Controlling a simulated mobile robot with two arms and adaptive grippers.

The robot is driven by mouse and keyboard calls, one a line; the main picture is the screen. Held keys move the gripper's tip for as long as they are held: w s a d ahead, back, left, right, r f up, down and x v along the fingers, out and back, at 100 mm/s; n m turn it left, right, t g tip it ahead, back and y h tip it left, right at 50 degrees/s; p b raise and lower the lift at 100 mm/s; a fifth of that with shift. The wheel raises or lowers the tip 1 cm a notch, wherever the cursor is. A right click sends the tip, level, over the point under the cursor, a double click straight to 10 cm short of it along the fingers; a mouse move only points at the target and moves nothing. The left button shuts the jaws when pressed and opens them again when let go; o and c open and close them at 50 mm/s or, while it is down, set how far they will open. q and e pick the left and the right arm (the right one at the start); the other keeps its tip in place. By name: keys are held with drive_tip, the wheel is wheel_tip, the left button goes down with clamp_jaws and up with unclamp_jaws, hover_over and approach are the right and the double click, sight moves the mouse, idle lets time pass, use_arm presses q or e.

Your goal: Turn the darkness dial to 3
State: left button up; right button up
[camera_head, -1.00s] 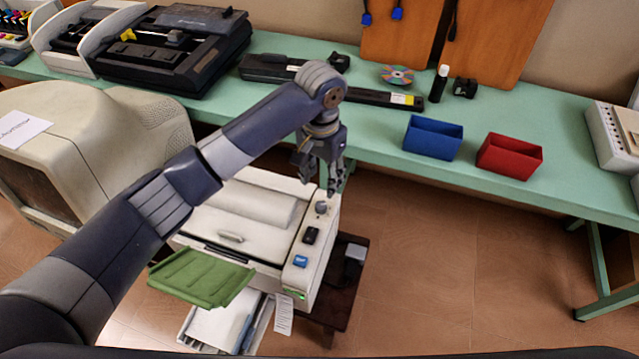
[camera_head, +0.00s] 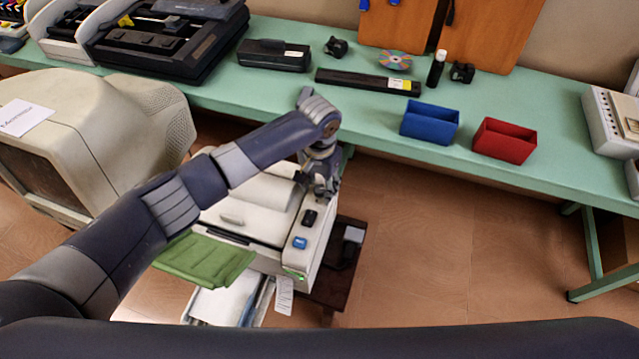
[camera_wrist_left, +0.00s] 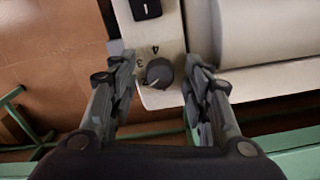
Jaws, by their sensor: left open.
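The darkness dial (camera_wrist_left: 159,73) is a dark grey round knob on the white control strip of a printer-like machine (camera_head: 262,213). In the left wrist view the numbers 4, 3 and what looks like 2 are printed around it. A light mark on the knob seems to point toward the lower left, near the 2. My left gripper (camera_head: 325,190) is over the far end of the strip and hides the dial in the head view. In the wrist view the open left gripper (camera_wrist_left: 165,90) has one finger on each side of the dial, apart from it. My right gripper is not in view.
A black rocker switch (camera_head: 310,218) and a blue button (camera_head: 300,243) lie on the same strip. The green table (camera_head: 550,165) runs behind, holding blue (camera_head: 430,123) and red (camera_head: 504,141) bins. A beige monitor (camera_head: 95,140) stands left.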

use_arm(q)
drive_tip(key=shift+c, duration=0.7)
clamp_jaws()
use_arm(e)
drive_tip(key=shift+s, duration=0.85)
use_arm(q)
drive_tip(key=shift+m, duration=0.3)
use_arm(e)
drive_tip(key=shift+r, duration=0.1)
use_arm(q)
drive_tip(key=shift+m+p, duration=0.35)
drive_tip(key=shift+m, duration=0.15)
drive_tip(key=m+p, duration=0.1)
drive_tip(key=m, duration=0.5)
drive_tip(key=shift+m, duration=0.4)
drive_tip(key=shift+m+p, duration=0.35)
drive_tip(key=shift+m, duration=1.35)
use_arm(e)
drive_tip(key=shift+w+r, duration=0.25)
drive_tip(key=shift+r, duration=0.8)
